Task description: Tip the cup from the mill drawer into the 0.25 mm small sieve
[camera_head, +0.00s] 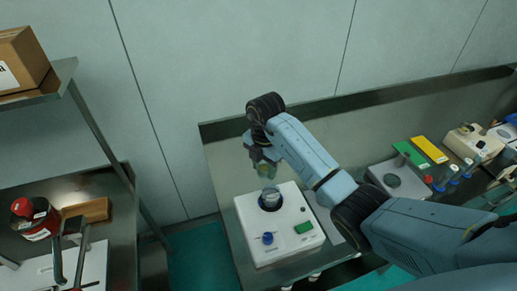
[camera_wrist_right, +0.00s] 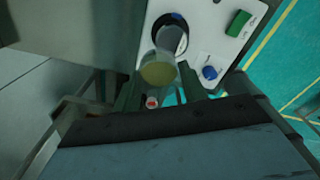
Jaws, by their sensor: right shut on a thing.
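My right gripper (camera_head: 264,160) is shut on a clear cup and holds it above the white sieve machine (camera_head: 246,220). In the right wrist view the cup (camera_wrist_right: 158,71) sits between the green fingers (camera_wrist_right: 158,97) and shows a yellowish content or base. A small clear round vessel, apparently the small sieve (camera_head: 270,197), stands in the dark ring of the machine, just below the cup. The cup partly covers it in the wrist view. Its mesh size cannot be read. How far the cup is tilted is hard to tell. My left gripper is out of view.
The machine has a blue knob (camera_head: 267,238) and a green switch (camera_head: 304,227). A shelf with a red device (camera_head: 38,222) stands at left.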

